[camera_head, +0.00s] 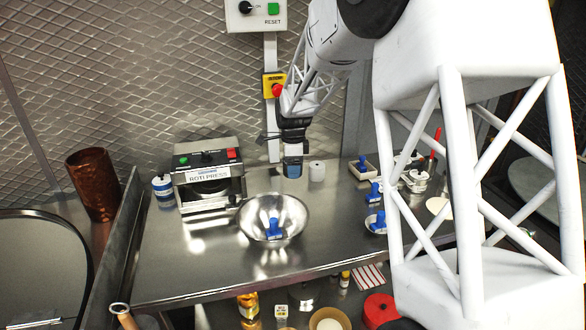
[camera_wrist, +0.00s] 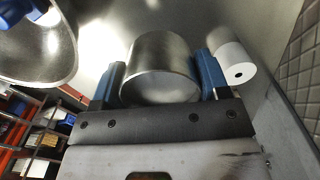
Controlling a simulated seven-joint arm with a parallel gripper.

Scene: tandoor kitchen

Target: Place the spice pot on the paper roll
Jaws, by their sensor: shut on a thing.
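The spice pot is a plain steel cylinder (camera_wrist: 160,66) between the two blue fingers of my gripper (camera_head: 292,169) in the wrist view. My gripper is shut on it. In the head view the fingers mostly hide the pot. The paper roll (camera_head: 317,171) is a small white cylinder standing upright on the steel counter, just right of my gripper. It also shows in the wrist view (camera_wrist: 231,62), beside the right finger, with a dark core hole in its end. The pot is beside the roll and not over it.
A steel bowl (camera_head: 251,213) with a blue-handled tool (camera_head: 273,228) stands in front of my gripper. The roti press (camera_head: 208,180) is to the left. Blue-handled items and small pots (camera_head: 416,180) stand to the right. The textured metal wall (camera_head: 150,75) rises behind.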

